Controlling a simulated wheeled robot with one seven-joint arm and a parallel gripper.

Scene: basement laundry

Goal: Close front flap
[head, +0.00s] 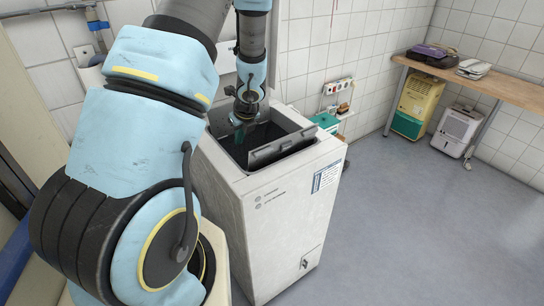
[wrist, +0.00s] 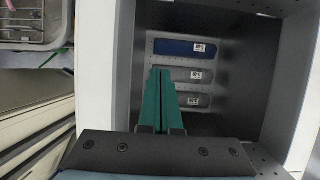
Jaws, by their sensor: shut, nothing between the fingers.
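A white top-loading washing machine (head: 285,225) stands in front of me with its top opening uncovered. The front flap (head: 283,147) is a grey panel at the front side of the opening, standing tilted up rather than lying flat. My gripper (head: 239,136) is over the opening at its left, behind and left of the flap, apart from it as far as I can see. In the wrist view, my gripper's green fingers (wrist: 160,72) are together, empty, and point down into the opening. The flap is not clearly identifiable in the wrist view.
The opening has a white rim (wrist: 97,65) and dark metal walls. Inside are a blue labelled panel (wrist: 178,47) and grey labelled ones (wrist: 187,99). A wooden bench (head: 500,84) stands at the right, with a yellow-green container (head: 417,100) beneath. Floor right of the machine is clear.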

